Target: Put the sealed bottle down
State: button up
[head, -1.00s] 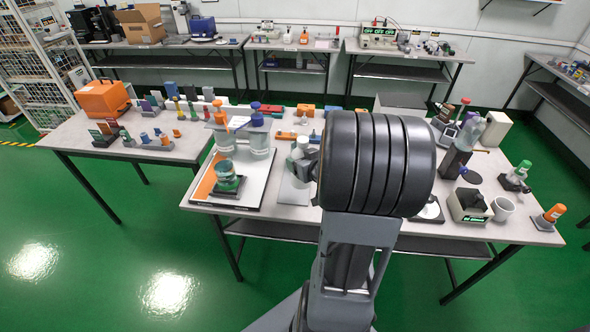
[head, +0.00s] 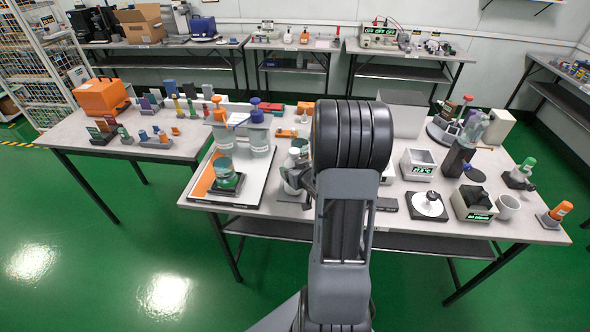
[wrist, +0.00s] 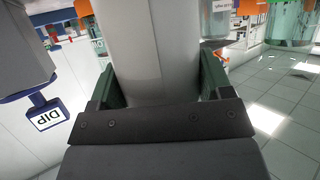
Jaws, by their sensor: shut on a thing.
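The sealed bottle is a pale grey-white cylinder (wrist: 152,45) that fills the middle of the wrist view, between the two dark green finger pads of my gripper (wrist: 158,85). My gripper is shut on it. In the head view my gripper (head: 302,181) is left of my big dark arm joint, over the front middle of the near table (head: 395,220). The bottle (head: 296,160) shows there only in part beside my arm. Its base is hard to make out, so I cannot tell whether it touches the table.
Right of my arm stand a white tester (head: 417,164), a dish on a dark plate (head: 429,205) and a mug (head: 507,207).

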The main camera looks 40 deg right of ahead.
jog(key=shift+f, duration=0.15)
jog(key=o, duration=1.2)
